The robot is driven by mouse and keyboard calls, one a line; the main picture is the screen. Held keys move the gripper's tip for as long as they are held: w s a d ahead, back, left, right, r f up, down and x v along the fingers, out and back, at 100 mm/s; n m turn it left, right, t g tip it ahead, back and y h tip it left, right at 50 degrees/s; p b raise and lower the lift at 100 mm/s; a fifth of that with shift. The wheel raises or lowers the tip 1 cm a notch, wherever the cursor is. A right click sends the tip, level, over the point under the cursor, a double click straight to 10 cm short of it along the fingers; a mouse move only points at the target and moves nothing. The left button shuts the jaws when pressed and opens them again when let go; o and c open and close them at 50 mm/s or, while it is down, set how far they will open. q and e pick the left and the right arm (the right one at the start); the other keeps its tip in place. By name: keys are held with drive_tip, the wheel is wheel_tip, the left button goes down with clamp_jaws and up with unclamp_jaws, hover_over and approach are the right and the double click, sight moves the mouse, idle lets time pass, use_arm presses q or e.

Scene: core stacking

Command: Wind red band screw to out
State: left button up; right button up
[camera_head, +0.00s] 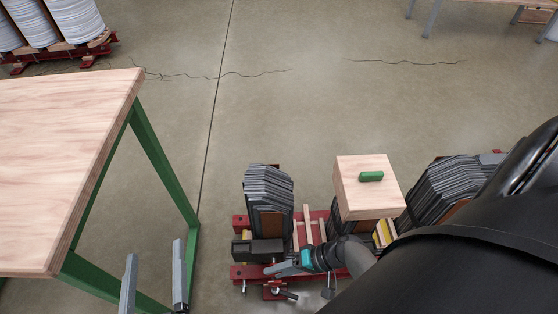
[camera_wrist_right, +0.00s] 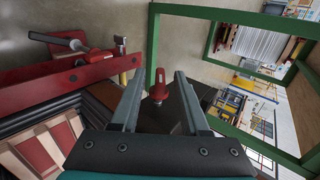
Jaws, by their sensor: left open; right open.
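In the right wrist view, a red screw head (camera_wrist_right: 158,84) on a dark base shows between the fingers of my right gripper (camera_wrist_right: 157,76). The fingers are apart, and I cannot tell whether they touch it. Another red screw part with a dark handle (camera_wrist_right: 62,40) is at the upper left, beside a red beam (camera_wrist_right: 62,84). In the head view my right gripper (camera_head: 272,267) is low over the red frame (camera_head: 247,272); a red screw part with a dark handle (camera_head: 278,292) is just below it. My left gripper (camera_head: 155,252) is open and empty at the bottom left.
A wooden table (camera_head: 60,150) with green legs is on the left. The floor (camera_head: 290,100) behind is clear.

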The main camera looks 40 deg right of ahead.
clamp_jaws()
idle(0.7)
